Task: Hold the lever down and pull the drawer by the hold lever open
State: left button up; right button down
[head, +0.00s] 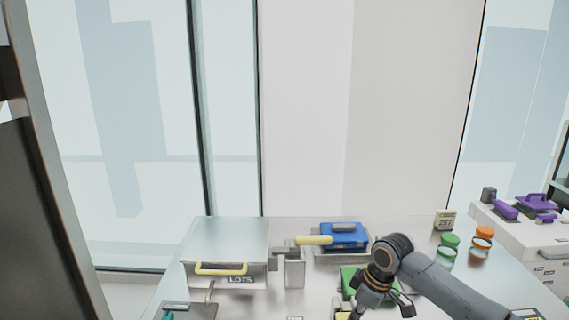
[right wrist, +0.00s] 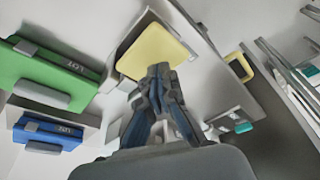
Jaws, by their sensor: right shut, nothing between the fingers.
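A metal box (head: 226,241) on the table has a drawer front with a yellow handle (head: 222,269) and a label reading "LOTS"; it looks closed. Right of it, a lever with a yellow grip (head: 313,240) sticks out from a metal post (head: 294,270). My right gripper (head: 372,300) is in front of and to the right of the lever, over the near part of the table, apart from the lever. In the right wrist view its fingers (right wrist: 160,72) are shut and empty, close to a yellow plate (right wrist: 157,48); I cannot tell whether they touch. My left gripper is not in view.
A blue bin (head: 346,236) stands behind the lever's right side, and a green bin (head: 349,274) is beside my right wrist. Green (head: 449,241) and orange (head: 483,238) lidded jars stand at right. A side counter (head: 540,254) holds purple items.

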jog(key=shift+f, duration=0.15)
jog(key=shift+s+d+b+x, duration=0.1)
jog(key=shift+d+b+x, duration=0.1)
jog(key=shift+x, duration=0.4)
jog(key=shift+s+d+b+x, duration=0.1)
jog(key=shift+b+x, duration=0.15)
jog(key=shift+x, duration=0.4)
jog(key=shift+d+b+x, duration=0.1)
jog(key=shift+b+x, duration=0.1)
jog(key=shift+x, duration=0.4)
pick_arm(q)
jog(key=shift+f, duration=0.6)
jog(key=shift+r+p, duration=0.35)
jog(key=shift+p, duration=0.05)
pick_arm(e)
jog(key=shift+f, duration=0.2)
